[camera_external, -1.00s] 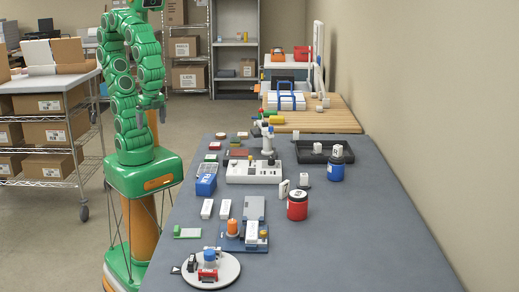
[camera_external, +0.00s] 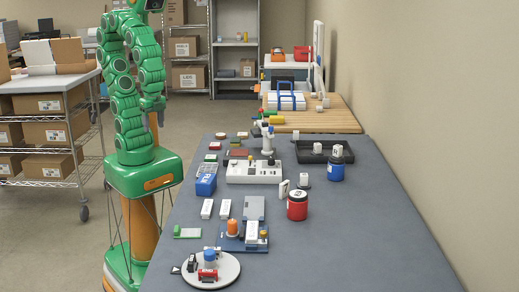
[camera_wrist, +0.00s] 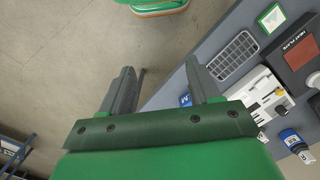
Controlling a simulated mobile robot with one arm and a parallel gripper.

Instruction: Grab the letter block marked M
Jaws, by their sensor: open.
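My gripper (camera_wrist: 164,85) is open and empty. In the external view my gripper (camera_external: 153,104) is left of the table, above the floor.
The grey table (camera_external: 360,235) holds a white device (camera_external: 254,172), a red jar (camera_external: 297,206), a black tray (camera_external: 312,158) and a round white plate (camera_external: 225,277) in front. The right side of the table is clear. A wire shelf (camera_external: 50,135) with boxes stands at left.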

